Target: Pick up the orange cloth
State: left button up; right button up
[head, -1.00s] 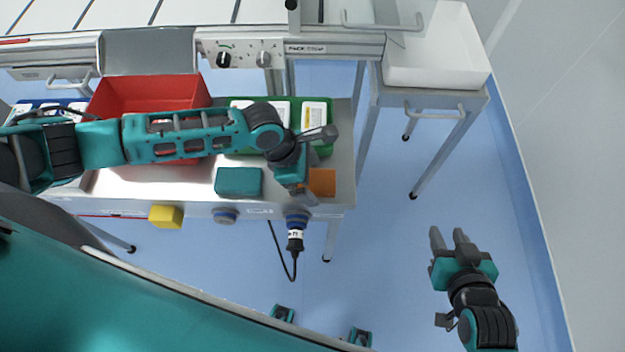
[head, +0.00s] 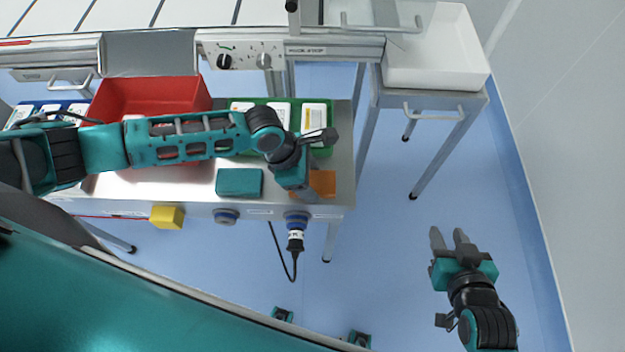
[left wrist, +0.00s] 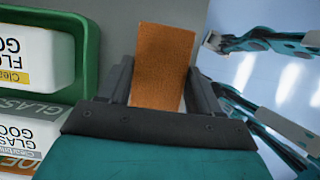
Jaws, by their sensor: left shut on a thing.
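The orange cloth (head: 323,184) lies at the right end of the metal table, partly hidden by my left gripper (head: 312,192) in the head view. In the left wrist view the orange cloth (left wrist: 160,60) is a flat rectangle between the two dark fingers of my left gripper (left wrist: 158,85). My left gripper is shut on the cloth. I cannot tell whether the cloth is clear of the table top. My right gripper (head: 449,240) is at the lower right, over the floor, open and empty.
A teal block (head: 239,182) lies left of the cloth. A green bin (head: 326,150) with white labelled packs is behind my left gripper. A red bin (head: 150,95) stands further left. A white tray (head: 437,75) is on a stand at the right.

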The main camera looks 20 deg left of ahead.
pick_arm(q)
jog(key=c, duration=0.3)
jog(key=shift+c, duration=0.2)
notch_tip(320, 180, up, 7)
jog(key=shift+r+p, duration=0.1)
jog(key=shift+p, duration=0.65)
notch_tip(320, 180, up, 13)
jog(key=o, duration=0.5)
jog(key=c, duration=0.4)
